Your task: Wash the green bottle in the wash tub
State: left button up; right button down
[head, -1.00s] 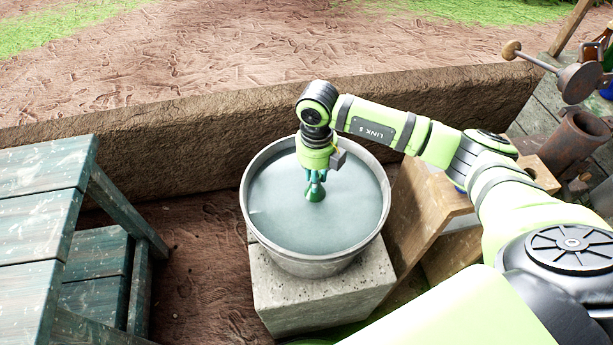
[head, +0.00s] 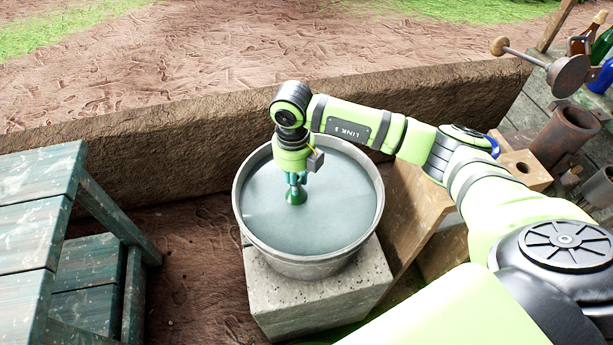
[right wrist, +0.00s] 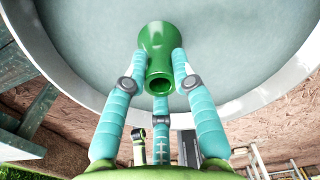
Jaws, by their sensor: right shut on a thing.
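The green bottle (head: 296,196) is in my right gripper (head: 296,179), over the left-middle of the wash tub. In the right wrist view the fingers (right wrist: 160,75) are shut around the bottle (right wrist: 157,40), whose open mouth faces the camera. Its far end meets the water, but how deep it sits I cannot tell. The wash tub (head: 376,217) is a round grey metal basin filled with pale water; its rim also shows in the right wrist view (right wrist: 62,80). My left gripper is not in view.
The tub stands on a concrete block (head: 318,298). A low mud wall (head: 180,140) runs behind it. A green wooden table (head: 35,215) is at left. Wooden boards (head: 405,215) stand close at right, with a rusty pipe (head: 562,135) and several bottles (head: 602,47) beyond.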

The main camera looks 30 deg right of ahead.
jog(key=d, duration=0.2)
jog(key=s+d, duration=0.1)
jog(key=d, duration=0.2)
jog(key=shift+s+d, duration=0.25)
jog(key=shift+d, duration=0.15)
notch_tip(320, 180, up, 18)
jog(key=p, duration=1.1)
jog(key=shift+f+p, duration=0.15)
jog(key=shift+p, duration=0.15)
jog(key=shift+f, duration=0.1)
dwell(0.3)
